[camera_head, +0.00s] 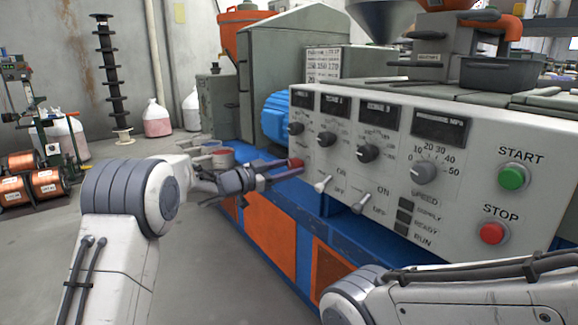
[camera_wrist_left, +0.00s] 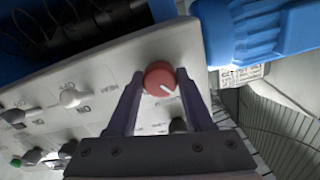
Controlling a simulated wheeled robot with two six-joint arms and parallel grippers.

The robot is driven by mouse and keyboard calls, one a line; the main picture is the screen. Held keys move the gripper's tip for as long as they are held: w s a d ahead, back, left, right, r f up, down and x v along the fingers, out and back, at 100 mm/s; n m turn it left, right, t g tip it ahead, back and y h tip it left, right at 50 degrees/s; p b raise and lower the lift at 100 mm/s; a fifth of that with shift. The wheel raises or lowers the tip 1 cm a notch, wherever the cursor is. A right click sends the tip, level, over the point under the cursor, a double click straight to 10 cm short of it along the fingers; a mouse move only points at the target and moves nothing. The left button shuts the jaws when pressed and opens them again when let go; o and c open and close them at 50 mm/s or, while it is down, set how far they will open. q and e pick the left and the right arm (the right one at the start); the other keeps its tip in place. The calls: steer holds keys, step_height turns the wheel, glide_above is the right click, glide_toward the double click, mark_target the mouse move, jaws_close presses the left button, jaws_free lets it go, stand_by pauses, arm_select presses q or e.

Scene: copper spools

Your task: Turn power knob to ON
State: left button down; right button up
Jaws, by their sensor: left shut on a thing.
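The red power knob (camera_head: 296,163) sits at the lower left end of the white control panel (camera_head: 462,195). In the left wrist view the same red knob (camera_wrist_left: 158,74) has a white pointer line slanting toward the lower right. My left gripper (camera_head: 282,169) reaches in from the left and is shut on this knob, with one finger on each side of it. The printing around the knob is too small to read. My right arm shows at the lower right, but its gripper is out of view.
Two toggle switches (camera_head: 322,183) stick out just right of the red knob. Black dials (camera_head: 327,139) line the panel above. Green start (camera_head: 513,177) and red stop (camera_head: 492,233) buttons are at the right. A blue motor (camera_head: 275,117) stands behind the panel's left end.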

arm_select(q)
steer(key=m, duration=0.3)
steer(key=shift+m+p, duration=0.3)
steer(key=m, duration=0.3)
steer(key=shift+m, duration=0.3)
steer(key=m+b, duration=0.1)
steer(key=m, duration=0.2)
steer(key=shift+a+f+m+b, duration=0.1)
steer(key=shift+m+b, duration=1.35)
steer(key=shift+m, duration=1.15)
steer(key=shift+c, duration=1.4)
jaws_free()
